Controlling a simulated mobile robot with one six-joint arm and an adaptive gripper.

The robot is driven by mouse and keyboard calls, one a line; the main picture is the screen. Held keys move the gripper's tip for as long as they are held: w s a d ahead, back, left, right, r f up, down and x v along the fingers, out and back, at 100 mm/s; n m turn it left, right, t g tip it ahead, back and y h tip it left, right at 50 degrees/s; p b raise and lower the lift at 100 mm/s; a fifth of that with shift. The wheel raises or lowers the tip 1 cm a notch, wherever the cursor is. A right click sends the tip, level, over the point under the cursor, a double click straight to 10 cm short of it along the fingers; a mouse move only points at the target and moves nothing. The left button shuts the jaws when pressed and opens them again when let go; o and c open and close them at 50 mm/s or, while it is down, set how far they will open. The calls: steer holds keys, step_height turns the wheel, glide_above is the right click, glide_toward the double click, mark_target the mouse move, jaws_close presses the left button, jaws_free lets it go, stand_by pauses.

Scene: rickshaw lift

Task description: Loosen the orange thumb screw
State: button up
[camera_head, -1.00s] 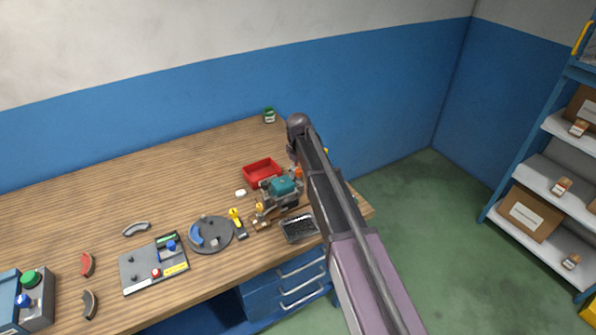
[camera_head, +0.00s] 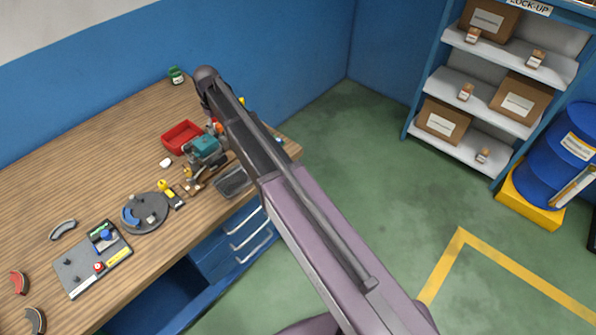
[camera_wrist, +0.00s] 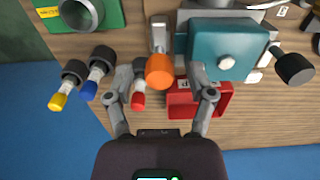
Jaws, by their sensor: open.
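The orange thumb screw (camera_wrist: 159,70) shows in the wrist view on a grey stem, just left of the teal block (camera_wrist: 228,52). In the head view, a small orange spot by the teal block (camera_head: 205,145) is partly hidden by my arm. My gripper (camera_wrist: 162,82) is open in the wrist view. Its two fingers stand on either side of the orange screw, with the left finger close to a red-tipped part (camera_wrist: 138,99). I cannot tell whether a finger touches the screw.
Yellow-tipped (camera_wrist: 58,101) and blue-tipped (camera_wrist: 89,91) parts lie left of my fingers. A red tray (camera_wrist: 212,103) is behind the right finger, and a black knob (camera_wrist: 294,69) is farther right. The wooden bench (camera_head: 110,165) holds a grey round plate (camera_head: 150,222) and a board (camera_head: 92,265).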

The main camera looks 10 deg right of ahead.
mark_target(218, 125)
steer(key=m, duration=0.3)
steer(key=shift+m, duration=0.4)
steer(key=m, duration=0.3)
steer(key=shift+m, duration=0.4)
steer(key=m, duration=0.3)
steer(key=shift+m, duration=0.4)
steer(key=m, duration=0.3)
steer(key=shift+m, duration=0.4)
step_height(218, 125, up, 14)
steer(key=p, duration=1.4)
steer(key=s+d+f+n+b, duration=0.3)
steer(key=s+d+f+b, duration=0.5)
steer(key=s+d, duration=0.3)
steer(key=s+d+f+n+b, duration=0.4)
steer(key=s+d+f+b, duration=0.5)
steer(key=s, duration=0.3)
steer(key=shift+s+d+n, duration=0.2)
steer(key=shift+d+n, duration=0.1)
steer(key=shift+d, duration=0.55)
steer(key=shift+f, duration=0.1)
